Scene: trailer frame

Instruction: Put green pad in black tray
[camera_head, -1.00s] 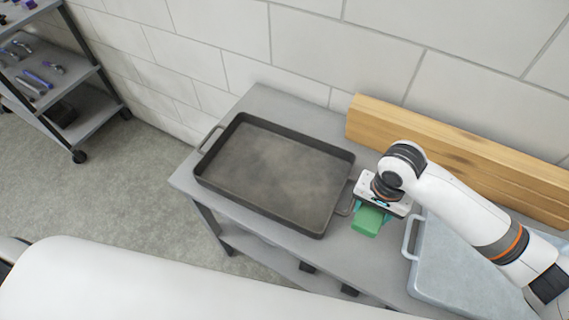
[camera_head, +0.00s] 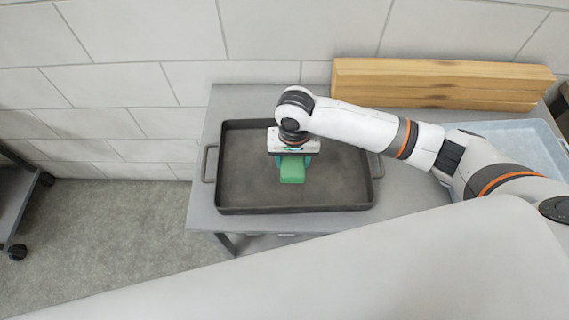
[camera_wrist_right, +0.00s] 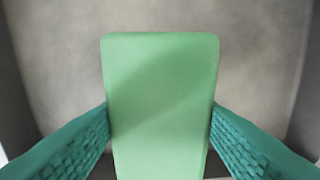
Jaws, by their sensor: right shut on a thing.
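The green pad (camera_head: 292,172) is held by my right gripper (camera_head: 292,160), whose teal fingers press on its two long sides. The right wrist view shows the pad (camera_wrist_right: 160,85) between the fingers, with the tray floor (camera_wrist_right: 255,50) behind it. The black tray (camera_head: 232,210) is a shallow rectangular pan with a handle at each end, resting on the grey table. The pad and gripper are over the middle of the tray. I cannot tell whether the pad touches the tray floor. The tray is otherwise empty. My left gripper is not in view.
A light grey-blue tray (camera_head: 520,135) is at the right, partly behind my right arm. A dark shelf cart (camera_head: 12,195) stands at the left. The floor between is clear.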

